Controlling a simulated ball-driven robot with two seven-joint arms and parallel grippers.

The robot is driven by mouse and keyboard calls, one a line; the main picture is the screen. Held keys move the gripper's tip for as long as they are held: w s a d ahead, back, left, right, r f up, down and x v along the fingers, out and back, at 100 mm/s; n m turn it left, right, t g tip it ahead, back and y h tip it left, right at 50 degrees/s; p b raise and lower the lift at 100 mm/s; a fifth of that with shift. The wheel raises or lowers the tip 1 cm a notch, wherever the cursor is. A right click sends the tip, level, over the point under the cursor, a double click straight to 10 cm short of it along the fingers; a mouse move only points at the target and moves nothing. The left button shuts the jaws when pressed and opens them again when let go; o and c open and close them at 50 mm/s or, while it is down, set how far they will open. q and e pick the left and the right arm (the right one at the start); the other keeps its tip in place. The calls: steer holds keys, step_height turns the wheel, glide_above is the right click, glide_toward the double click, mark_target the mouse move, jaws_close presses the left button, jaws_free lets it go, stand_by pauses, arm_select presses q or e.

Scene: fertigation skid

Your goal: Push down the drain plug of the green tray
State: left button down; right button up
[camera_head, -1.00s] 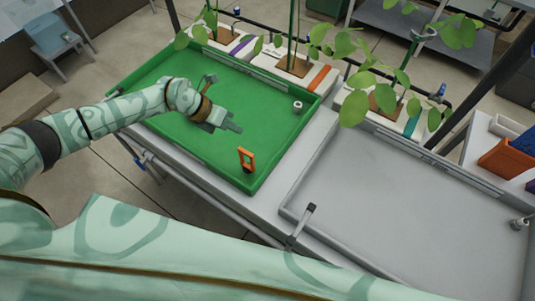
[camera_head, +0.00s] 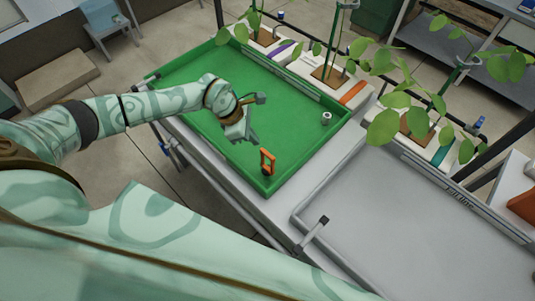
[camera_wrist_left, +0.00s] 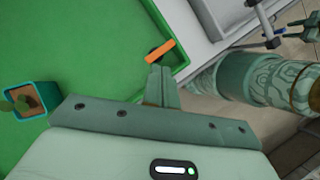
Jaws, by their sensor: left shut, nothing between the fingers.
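The green tray (camera_head: 180,78) lies in the middle of the head view. An orange loop handle (camera_head: 267,161) on a dark base stands upright near its front right corner; I take this as the drain plug. How far the plug is seated cannot be told. In the left wrist view the shut fingers (camera_wrist_left: 159,72) point at the orange handle (camera_wrist_left: 160,51), whose dark base is partly hidden. My right gripper is not in view.
A small white cylinder (camera_head: 326,118) stands near the tray's right wall. Planters with leafy stems (camera_head: 325,75) line the back edge. A teal-rimmed pot (camera_wrist_left: 30,98) shows in the wrist view.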

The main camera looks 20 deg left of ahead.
mark_target(267, 153)
arm_select(q)
steer(key=b+x, duration=0.4)
steer(key=x, duration=0.2)
steer(key=shift+f, duration=0.1)
steer(key=shift+d+f+b, duration=0.15)
steer(key=shift+b, duration=0.25)
